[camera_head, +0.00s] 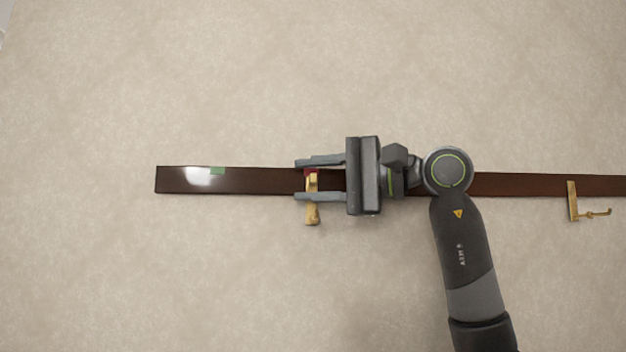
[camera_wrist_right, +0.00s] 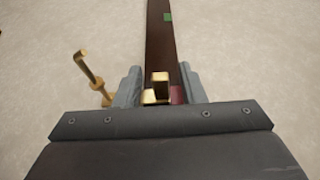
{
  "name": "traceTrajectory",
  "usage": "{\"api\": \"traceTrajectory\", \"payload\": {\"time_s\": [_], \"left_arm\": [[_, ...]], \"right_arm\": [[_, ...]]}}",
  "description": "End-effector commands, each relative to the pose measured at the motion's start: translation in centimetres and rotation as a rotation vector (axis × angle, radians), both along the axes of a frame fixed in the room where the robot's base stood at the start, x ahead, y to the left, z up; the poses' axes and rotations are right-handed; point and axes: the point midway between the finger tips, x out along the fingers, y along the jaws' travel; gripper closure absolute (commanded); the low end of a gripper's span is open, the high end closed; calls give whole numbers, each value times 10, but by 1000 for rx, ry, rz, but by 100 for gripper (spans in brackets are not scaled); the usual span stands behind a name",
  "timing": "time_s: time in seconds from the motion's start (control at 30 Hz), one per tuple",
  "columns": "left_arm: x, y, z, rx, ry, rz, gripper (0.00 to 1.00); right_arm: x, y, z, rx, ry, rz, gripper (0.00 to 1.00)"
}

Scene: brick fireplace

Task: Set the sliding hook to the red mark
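A brass hook slider (camera_head: 312,214) sits across the dark wooden rail (camera_head: 260,181), its lower end hanging below the rail's lower edge. The red mark (camera_head: 309,172) is on the rail's upper edge, level with the slider along the rail and partly covered by it. My right gripper (camera_head: 299,179) is open, with one finger along each long edge of the rail and the slider between them. In the right wrist view the brass block (camera_wrist_right: 157,88) stands between the spread fingers beside the red patch (camera_wrist_right: 178,95). The hook's arm (camera_wrist_right: 88,68) sticks out past the left finger. My left gripper is not in view.
A green mark (camera_head: 217,171) is on the rail farther left. A second brass hook (camera_head: 574,202) hangs on the rail at the far right. The beige wall (camera_head: 200,290) around the rail is clear.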

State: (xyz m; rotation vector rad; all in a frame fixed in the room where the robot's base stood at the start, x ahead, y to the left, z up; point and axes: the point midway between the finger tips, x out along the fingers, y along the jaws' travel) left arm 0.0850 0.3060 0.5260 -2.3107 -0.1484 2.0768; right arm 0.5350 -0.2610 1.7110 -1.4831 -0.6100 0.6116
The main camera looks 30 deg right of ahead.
Motion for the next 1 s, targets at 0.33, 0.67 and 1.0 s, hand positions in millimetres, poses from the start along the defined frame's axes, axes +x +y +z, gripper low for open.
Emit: {"api": "traceTrajectory", "payload": {"time_s": [0.33, 0.67, 1.0], "left_arm": [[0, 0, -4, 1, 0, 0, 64], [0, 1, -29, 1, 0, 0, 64], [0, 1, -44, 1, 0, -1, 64]], "right_arm": [[-6, -6, -1, 0, -1, -3, 64], [-56, -57, -3, 2, -2, -6, 64], [-108, -108, -1, 1, -1, -3, 64]]}}
